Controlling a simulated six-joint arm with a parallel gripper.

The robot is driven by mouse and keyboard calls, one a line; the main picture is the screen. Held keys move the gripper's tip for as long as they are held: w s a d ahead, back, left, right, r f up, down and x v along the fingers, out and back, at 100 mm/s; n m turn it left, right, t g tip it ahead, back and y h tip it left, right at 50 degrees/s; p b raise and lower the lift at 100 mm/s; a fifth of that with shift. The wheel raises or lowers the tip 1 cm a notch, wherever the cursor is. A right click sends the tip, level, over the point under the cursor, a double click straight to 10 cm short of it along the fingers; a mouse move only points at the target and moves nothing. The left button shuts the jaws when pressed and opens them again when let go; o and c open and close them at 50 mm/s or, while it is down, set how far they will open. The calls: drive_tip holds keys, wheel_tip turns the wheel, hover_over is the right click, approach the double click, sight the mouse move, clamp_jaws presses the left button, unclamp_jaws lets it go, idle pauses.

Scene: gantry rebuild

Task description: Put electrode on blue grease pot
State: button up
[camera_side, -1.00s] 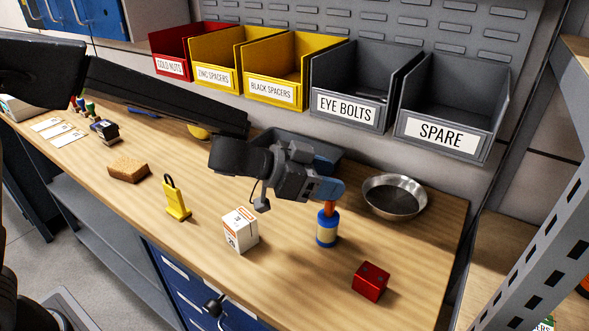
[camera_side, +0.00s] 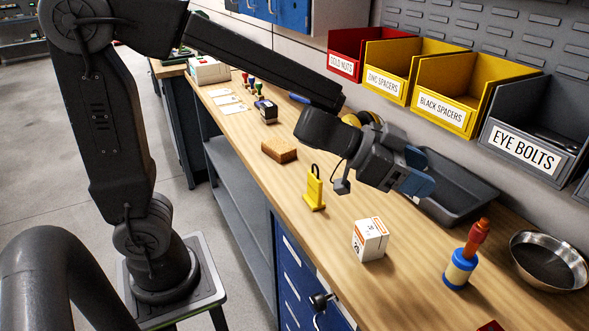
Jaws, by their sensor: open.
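The blue grease pot (camera_side: 460,270) stands upright on the bench at the lower right, with a pale band around it. The orange-red electrode (camera_side: 477,238) rests on top of the pot, leaning a little to the right. My gripper (camera_side: 425,173) is open and empty. It is up and to the left of the electrode, clear of both electrode and pot, with its blue fingers towards the right.
A white box (camera_side: 370,240), a yellow padlock-like tag (camera_side: 314,189) and a brown sponge (camera_side: 279,151) stand on the bench. A metal bowl (camera_side: 520,245) lies right of the pot. A grey tray (camera_side: 440,212) is behind my gripper. Labelled bins line the wall.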

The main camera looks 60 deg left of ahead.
drive_tip(key=s+a+r+n+t+y, duration=0.1)
drive_tip(key=s+a+n+y, duration=0.1)
drive_tip(key=a+n+y, duration=0.3)
drive_tip(key=s+a+r+n+y, duration=0.1)
drive_tip(key=s+a+r+y, duration=0.15)
drive_tip(key=a, duration=0.45)
drive_tip(key=s+f+n+g, duration=0.1)
drive_tip(key=s+f+g, duration=0.1)
drive_tip(key=s, duration=0.5)
drive_tip(key=s+f+n+g, duration=0.1)
drive_tip(key=s+f+g, duration=0.2)
drive_tip(key=s, duration=0.5)
drive_tip(key=shift+s+a+g+y, duration=0.25)
drive_tip(key=shift+a+g+y, duration=0.2)
drive_tip(key=shift+g, duration=0.25)
